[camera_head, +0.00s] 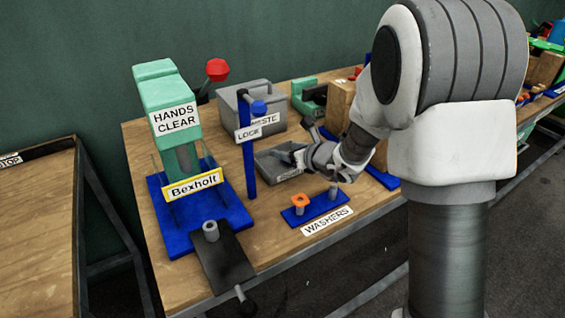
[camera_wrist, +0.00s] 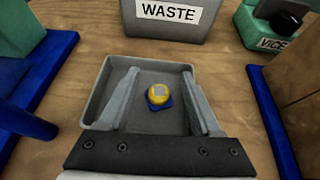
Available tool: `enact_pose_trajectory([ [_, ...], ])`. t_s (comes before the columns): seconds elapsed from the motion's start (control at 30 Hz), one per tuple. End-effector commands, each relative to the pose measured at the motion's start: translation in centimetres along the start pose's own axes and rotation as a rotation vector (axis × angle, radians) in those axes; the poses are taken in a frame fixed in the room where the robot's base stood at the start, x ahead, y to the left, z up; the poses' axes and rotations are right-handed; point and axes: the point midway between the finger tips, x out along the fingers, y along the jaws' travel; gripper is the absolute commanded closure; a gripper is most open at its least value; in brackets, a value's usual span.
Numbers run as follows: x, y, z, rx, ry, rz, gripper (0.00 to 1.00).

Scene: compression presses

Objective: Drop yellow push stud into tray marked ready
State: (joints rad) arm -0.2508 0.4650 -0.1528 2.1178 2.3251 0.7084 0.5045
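The yellow push stud (camera_wrist: 159,93), with a blue part under it, shows in the wrist view inside the outline of a grey tray (camera_wrist: 96,92). It appears to be on the tray's floor, though I cannot tell whether it touches it. My gripper (camera_wrist: 165,103) is open, with one finger on each side of the stud and a clear gap to both. In the head view my gripper (camera_head: 300,159) reaches down at the grey tray (camera_head: 262,163). The tray's front label is partly visible there and I cannot read it fully. The stud is hidden in that view.
A grey WASTE box (camera_head: 262,108) stands right behind the tray. A blue LOCK post (camera_head: 247,150) and the green Bexholt press (camera_head: 168,110) stand to the left. The blue WASHERS stand (camera_head: 318,208) is in front. A green vice (camera_head: 306,98) is behind right.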

Motion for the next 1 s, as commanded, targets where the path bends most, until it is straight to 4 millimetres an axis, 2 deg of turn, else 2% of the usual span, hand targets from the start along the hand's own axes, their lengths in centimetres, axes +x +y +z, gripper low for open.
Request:
enact_pose_trajectory([
  [0.23,-0.1,0.0,0.0,0.0,0.0,0.0,0.35],
  [0.37,-1.0,-0.1,0.1,0.0,-0.001,-0.002,0.35],
  [0.47,-2.5,-0.1,0.2,0.001,-0.002,-0.002,0.35],
  [0.8,-10.4,-0.1,0.3,0.001,-0.003,-0.004,0.35],
  [1.0,-14.5,-0.1,0.2,0.001,-0.002,-0.003,0.35],
])
